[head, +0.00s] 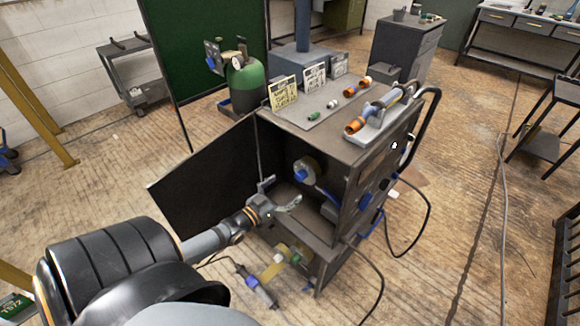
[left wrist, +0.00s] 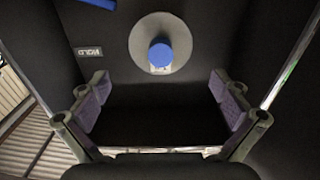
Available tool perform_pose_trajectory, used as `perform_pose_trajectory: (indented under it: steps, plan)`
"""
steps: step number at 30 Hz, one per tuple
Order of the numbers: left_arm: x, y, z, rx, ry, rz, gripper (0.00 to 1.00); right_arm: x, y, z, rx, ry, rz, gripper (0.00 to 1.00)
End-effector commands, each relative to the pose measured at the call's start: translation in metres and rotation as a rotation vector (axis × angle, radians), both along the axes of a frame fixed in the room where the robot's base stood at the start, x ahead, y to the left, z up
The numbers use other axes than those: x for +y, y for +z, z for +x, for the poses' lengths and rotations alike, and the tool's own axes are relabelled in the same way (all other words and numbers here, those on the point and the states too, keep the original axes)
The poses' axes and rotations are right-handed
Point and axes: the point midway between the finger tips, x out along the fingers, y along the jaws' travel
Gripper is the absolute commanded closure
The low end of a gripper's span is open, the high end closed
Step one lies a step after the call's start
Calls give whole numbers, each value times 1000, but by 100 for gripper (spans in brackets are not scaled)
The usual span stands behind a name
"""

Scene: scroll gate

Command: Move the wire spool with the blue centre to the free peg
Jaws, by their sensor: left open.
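The wire spool with the blue centre (head: 309,165) hangs on the back inside wall of the dark open cabinet in the head view. The left wrist view shows it face on as a grey disc (left wrist: 142,37) with a blue middle. My left gripper (head: 282,195) is at the cabinet opening, in front of and below the spool. Its two fingers are spread wide and empty in the left wrist view (left wrist: 160,88), with the spool beyond and above them, not touching. I cannot make out a free peg. My right gripper is not in view.
A "HOLD" label (left wrist: 88,51) appears upside down beside the spool. The cabinet door (head: 205,185) stands open at left. Bottles and tools sit on the cabinet top (head: 335,128). Cables (head: 428,215) loop at its right. A lower shelf holds a yellow roll (head: 271,271).

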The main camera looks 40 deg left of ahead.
Motion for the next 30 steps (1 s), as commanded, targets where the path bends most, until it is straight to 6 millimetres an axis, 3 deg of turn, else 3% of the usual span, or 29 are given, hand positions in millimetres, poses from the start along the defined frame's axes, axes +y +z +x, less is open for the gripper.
perform_pose_trajectory:
  steps: [5, 12, 18, 30]
  plan:
    - [-1, -3, 19, -2, 1, 1, 0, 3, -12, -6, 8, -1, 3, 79]
    - [-5, -7, 69, -2, 1, 3, 0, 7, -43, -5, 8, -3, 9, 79]
    - [-8, -6, 96, 1, -1, 3, 0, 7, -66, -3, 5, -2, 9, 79]
    - [-8, -1, 104, 4, 2, 2, 1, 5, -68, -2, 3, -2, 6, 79]
